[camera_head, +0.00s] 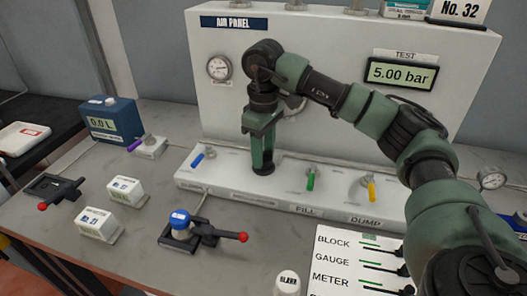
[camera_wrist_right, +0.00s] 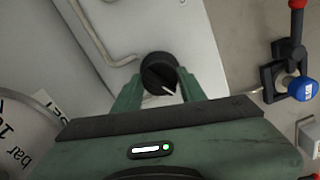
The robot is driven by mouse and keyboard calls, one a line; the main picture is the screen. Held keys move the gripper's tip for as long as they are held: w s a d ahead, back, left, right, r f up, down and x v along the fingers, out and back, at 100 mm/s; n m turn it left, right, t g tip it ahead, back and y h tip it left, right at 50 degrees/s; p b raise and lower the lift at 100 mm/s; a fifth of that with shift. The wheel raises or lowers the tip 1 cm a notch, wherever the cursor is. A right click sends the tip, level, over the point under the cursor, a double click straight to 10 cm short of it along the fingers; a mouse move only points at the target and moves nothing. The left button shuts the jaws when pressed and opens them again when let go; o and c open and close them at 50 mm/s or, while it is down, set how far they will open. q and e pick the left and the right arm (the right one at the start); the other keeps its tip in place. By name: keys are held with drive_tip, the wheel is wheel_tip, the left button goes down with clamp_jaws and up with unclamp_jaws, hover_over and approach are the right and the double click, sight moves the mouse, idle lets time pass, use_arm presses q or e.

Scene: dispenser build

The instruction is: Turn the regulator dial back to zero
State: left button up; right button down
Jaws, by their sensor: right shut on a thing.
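The regulator dial (camera_wrist_right: 158,72) is a round black knob with a white pointer mark, seen in the right wrist view. My right gripper (camera_wrist_right: 157,84) has a green finger on either side of the dial and is shut on it. In the head view my right gripper (camera_head: 262,165) reaches down to the front ledge of the air panel (camera_head: 345,60) and largely hides the dial. The TEST display (camera_head: 401,74) reads 5.00 bar. A round gauge (camera_head: 219,68) sits at the panel's upper left; its needle is too small to read. My left gripper is not in view.
The ledge carries a blue lever (camera_head: 198,160), a green lever (camera_head: 311,180) and a yellow lever (camera_head: 371,189). A blue-capped valve (camera_head: 180,222) with a red-tipped handle stands in front. White boxes (camera_head: 98,224) and a label board (camera_head: 335,262) are on the grey bench.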

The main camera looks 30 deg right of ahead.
drive_tip(key=shift+r, duration=0.1)
idle(0.3)
drive_tip(key=c, duration=0.8)
unclamp_jaws()
wheel_tip(320, 180, up, 8)
drive_tip(key=shift+f, duration=0.1)
